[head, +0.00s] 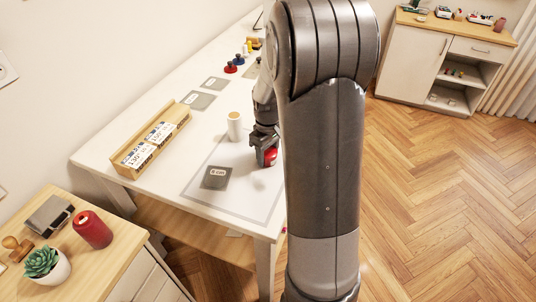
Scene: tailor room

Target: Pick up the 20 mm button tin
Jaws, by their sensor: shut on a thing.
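My gripper (264,156) is low over the right part of the white table (188,228), beside my arm. It is shut on a small red tin (271,157), which shows partly between and beside the fingers. The size label on this tin cannot be read, so I cannot tell from the picture whether it is the 20 mm one. I cannot tell whether the tin touches the table.
A white cylinder with a tan top (234,126) stands just left of my gripper. A grey "6 cm" card (216,177) lies nearer. A wooden rack (128,155) holds labelled boxes. Small coloured items (231,67) stand farther back. A side cabinet (112,262) is front left.

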